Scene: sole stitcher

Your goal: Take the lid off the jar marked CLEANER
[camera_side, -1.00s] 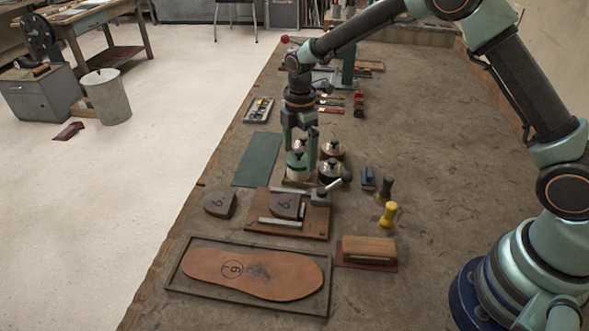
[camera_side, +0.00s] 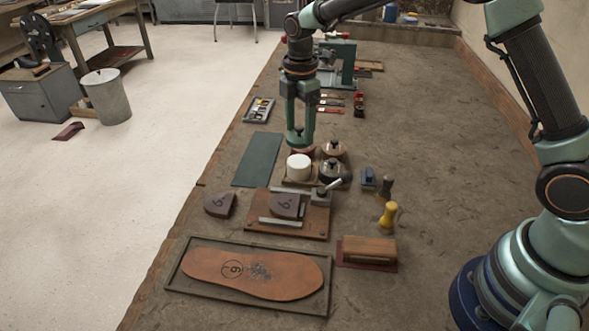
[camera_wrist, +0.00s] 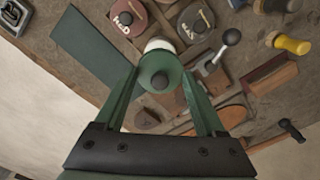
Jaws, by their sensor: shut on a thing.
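My gripper (camera_side: 300,128) is above the jar tray in the side view and is shut on a green lid (camera_side: 300,138). In the wrist view the round green lid (camera_wrist: 151,66) with its dark knob sits between my two fingers. The white jar (camera_side: 299,167) stands upright on the tray below, apart from the lid, with its top uncovered. The white jar also shows partly behind the lid in the wrist view (camera_wrist: 158,44). I cannot read the word CLEANER on any jar.
A brown-topped jar (camera_side: 333,149) and a dark jar (camera_side: 331,171) stand close to the right, and a reddish one is partly hidden behind. A clamp board (camera_side: 318,222) lies in front. A green mat (camera_side: 257,160) lies flat to the left.

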